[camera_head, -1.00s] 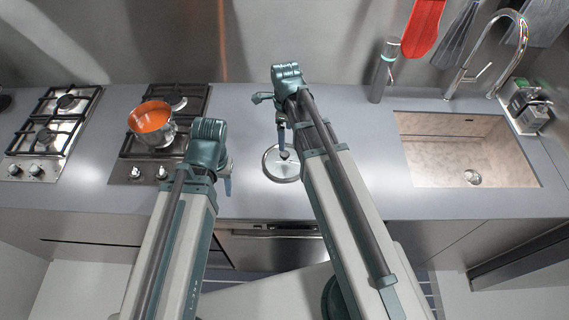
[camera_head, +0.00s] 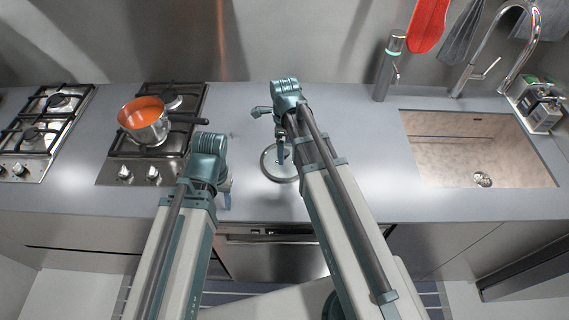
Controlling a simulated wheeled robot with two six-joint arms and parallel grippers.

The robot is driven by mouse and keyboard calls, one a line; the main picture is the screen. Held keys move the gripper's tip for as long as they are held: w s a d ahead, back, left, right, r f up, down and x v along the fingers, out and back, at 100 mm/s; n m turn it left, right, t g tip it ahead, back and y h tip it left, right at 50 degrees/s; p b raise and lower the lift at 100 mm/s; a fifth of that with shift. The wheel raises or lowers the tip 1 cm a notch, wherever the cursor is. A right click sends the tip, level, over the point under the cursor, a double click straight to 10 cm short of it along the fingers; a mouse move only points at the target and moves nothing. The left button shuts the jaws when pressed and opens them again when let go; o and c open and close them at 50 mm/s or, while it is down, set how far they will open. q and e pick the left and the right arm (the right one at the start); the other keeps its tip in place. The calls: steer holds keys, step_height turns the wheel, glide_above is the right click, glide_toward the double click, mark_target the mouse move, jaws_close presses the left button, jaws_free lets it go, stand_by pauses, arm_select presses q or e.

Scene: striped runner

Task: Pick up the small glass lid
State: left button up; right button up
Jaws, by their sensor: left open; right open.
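The small glass lid (camera_head: 270,171) lies on the grey counter (camera_head: 365,180), between the stove and the sink. It is round and clear with a pale rim; its right part and knob are partly hidden by my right arm. My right gripper (camera_head: 281,157) points down directly over the lid, close to its middle. It is open; I cannot tell whether it touches the knob. My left gripper (camera_head: 226,193) is open and empty over the counter's front edge, left of the lid.
A pot of orange soup (camera_head: 145,121) stands on the gas hob (camera_head: 128,172) at left, its handle pointing right. A sink (camera_head: 470,150) with a tall tap (camera_head: 490,68) is at right. A dark bottle-like dispenser (camera_head: 388,70) stands behind. Counter right of the lid is clear.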

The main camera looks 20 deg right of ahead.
arm_select(q)
step_height(320, 180, down, 3)
steer(key=shift+r+b, duration=0.1)
steer(key=shift+b, duration=0.85)
arm_select(e)
step_height(320, 180, down, 3)
steer(key=shift+r, duration=0.1)
arm_select(q)
steer(key=shift+r, duration=0.1)
arm_select(e)
steer(key=shift+c, duration=0.4)
arm_select(q)
steer(key=shift+s, duration=0.1)
arm_select(e)
steer(key=shift+s+r, duration=0.1)
jaws_close()
steer(key=shift+a, duration=0.1)
